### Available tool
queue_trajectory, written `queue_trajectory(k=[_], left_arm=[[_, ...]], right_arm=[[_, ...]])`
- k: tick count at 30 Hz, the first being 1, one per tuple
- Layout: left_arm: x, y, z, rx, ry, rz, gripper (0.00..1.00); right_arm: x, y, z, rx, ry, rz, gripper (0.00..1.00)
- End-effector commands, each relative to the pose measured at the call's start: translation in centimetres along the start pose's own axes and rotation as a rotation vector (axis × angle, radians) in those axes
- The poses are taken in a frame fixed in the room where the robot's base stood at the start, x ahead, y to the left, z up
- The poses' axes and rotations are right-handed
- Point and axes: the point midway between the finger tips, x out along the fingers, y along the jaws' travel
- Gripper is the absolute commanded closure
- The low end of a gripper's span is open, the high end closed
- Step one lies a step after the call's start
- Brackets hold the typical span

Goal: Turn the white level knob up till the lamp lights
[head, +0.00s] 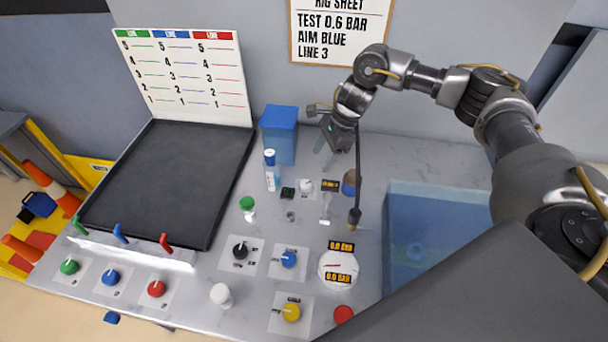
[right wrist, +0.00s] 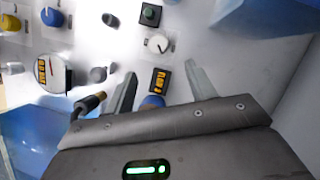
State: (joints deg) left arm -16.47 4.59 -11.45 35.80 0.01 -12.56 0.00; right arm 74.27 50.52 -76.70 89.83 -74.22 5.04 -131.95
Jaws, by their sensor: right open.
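The white knob (head: 305,186) stands on a small pale plate on the grey bench top, between a dark square block and a small display (head: 330,185) with orange characters. In the right wrist view the white knob (right wrist: 157,45) has a dark pointer line, and the display (right wrist: 160,80) lies between it and my gripper. The dark square block (right wrist: 150,15) has a green top and may be the lamp; I cannot tell whether it is lit. My right gripper (head: 328,138) is open and empty, above and behind the knob, apart from it. Its fingers straddle the display in the wrist view (right wrist: 162,76). My left gripper is not seen.
A dark rod with a brass-coloured tip (head: 354,215) hangs close beside my right gripper. A blue box (head: 280,134) and a blue-capped bottle (head: 271,172) stand left of the knob. A water tank (head: 436,190) is at right. Several coloured knobs and a round gauge (head: 328,270) lie nearer.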

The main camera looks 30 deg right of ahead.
Motion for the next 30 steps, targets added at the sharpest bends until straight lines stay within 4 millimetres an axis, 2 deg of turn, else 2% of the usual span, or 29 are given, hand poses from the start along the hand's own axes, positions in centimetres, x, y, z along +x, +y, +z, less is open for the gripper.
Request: queue_trajectory(k=[3, 8, 12, 18, 24, 30], left_arm=[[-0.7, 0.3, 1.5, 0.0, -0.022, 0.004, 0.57], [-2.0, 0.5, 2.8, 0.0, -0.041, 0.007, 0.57], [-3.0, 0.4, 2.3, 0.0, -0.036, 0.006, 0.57], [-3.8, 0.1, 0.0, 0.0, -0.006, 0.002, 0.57], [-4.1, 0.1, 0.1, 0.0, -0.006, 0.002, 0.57], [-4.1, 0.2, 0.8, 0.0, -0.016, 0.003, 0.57]], right_arm=[[1.0, -0.1, 0.5, -0.005, -0.001, 0.007, 0.44], [3.7, 0.0, 0.6, -0.005, 0.0, 0.009, 0.44], [6.3, 0.0, 0.5, -0.002, 0.0, 0.007, 0.44], [9.3, 0.1, 0.4, -0.002, -0.001, 0.005, 0.44], [10.6, 0.0, 0.3, -0.002, 0.0, 0.003, 0.44], [10.8, 0.0, 0.2, -0.002, 0.0, 0.002, 0.44]])
